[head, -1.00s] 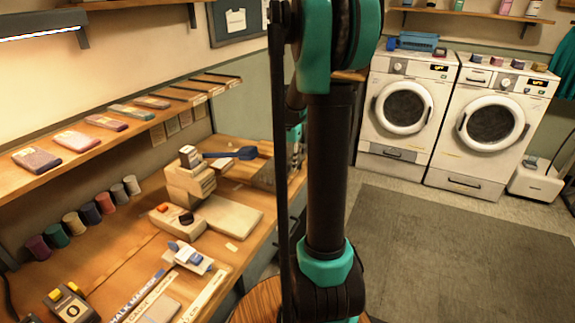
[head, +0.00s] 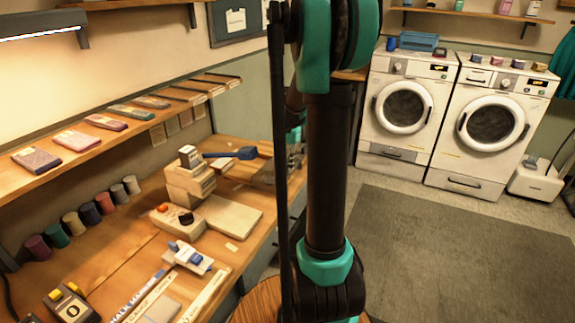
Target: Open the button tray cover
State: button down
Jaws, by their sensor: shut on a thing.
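I cannot clearly make out the button tray or its cover. A low grey object (head: 263,179) lies at the far right end of the wooden workbench, partly behind the thin black bar of my arm. I cannot tell whether it is the tray. My arm stands upright across the middle of the head view. A teal part of it shows at the bench's far end, close to the grey object. My gripper's fingers are hidden behind my arm, so their hold does not show.
The workbench (head: 120,252) holds a cream sewing machine (head: 195,185), several thread spools and a blue-handled tool (head: 232,154). A shelf (head: 100,138) with folded cloths hangs above. Two washers (head: 395,110) stand at the back. The floor mat (head: 450,255) is clear.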

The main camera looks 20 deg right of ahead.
jog(key=w+a, duration=0.7)
jog(key=w, duration=0.1)
jog(key=shift+a, duration=0.4)
jog(key=c, duration=1.6)
grip_release()
notch_tip(320, 180, up, 12)
jog(key=shift+s, duration=0.1)
